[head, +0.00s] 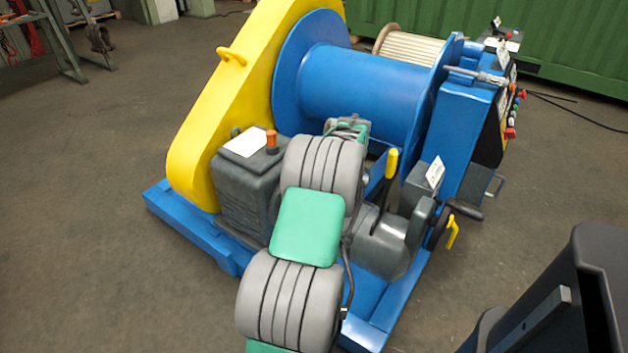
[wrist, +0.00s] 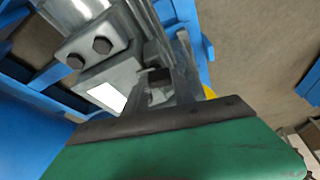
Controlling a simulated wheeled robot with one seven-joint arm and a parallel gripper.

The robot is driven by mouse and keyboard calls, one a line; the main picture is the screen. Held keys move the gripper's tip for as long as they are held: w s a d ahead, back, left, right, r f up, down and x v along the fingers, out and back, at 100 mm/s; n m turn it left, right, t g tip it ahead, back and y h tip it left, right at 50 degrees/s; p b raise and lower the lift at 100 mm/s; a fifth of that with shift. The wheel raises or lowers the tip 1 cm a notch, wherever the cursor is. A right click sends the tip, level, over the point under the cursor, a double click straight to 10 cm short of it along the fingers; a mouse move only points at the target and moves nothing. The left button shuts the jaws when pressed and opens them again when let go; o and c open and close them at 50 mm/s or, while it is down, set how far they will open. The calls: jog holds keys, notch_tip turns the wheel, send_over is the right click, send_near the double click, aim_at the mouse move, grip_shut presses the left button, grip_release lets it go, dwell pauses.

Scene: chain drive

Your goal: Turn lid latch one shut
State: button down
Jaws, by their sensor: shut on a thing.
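In the wrist view my gripper (wrist: 160,80) reaches in beside grey metal housing of the winch. Its two fingers are closed around a small dark piece (wrist: 157,77), which I take to be lid latch one; the fingers cover much of it. How far the latch is turned cannot be told. In the head view my arm's wrist end (head: 347,128) is in front of the blue drum (head: 360,90), and my own arm hides the fingers and the latch.
The yellow chain guard (head: 215,110) stands left of the drum. A grey gearbox (head: 245,180), a yellow-handled lever (head: 391,165) and a crank (head: 462,210) are close around my arm. Grey bolted housing (wrist: 88,52) is near the fingers. Open floor (head: 80,240) lies left.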

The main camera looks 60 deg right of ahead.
jog(key=shift+n+y+p, duration=0.45)
jog(key=shift+n+y, duration=0.05)
jog(key=shift+n, duration=0.7)
jog(key=c, duration=1)
grip_release()
jog(key=shift+c, duration=0.2)
jog(key=p+v, duration=0.1)
jog(key=v, duration=0.6)
jog(key=shift+s+r+p, duration=0.25)
jog(key=shift+r+p, duration=0.1)
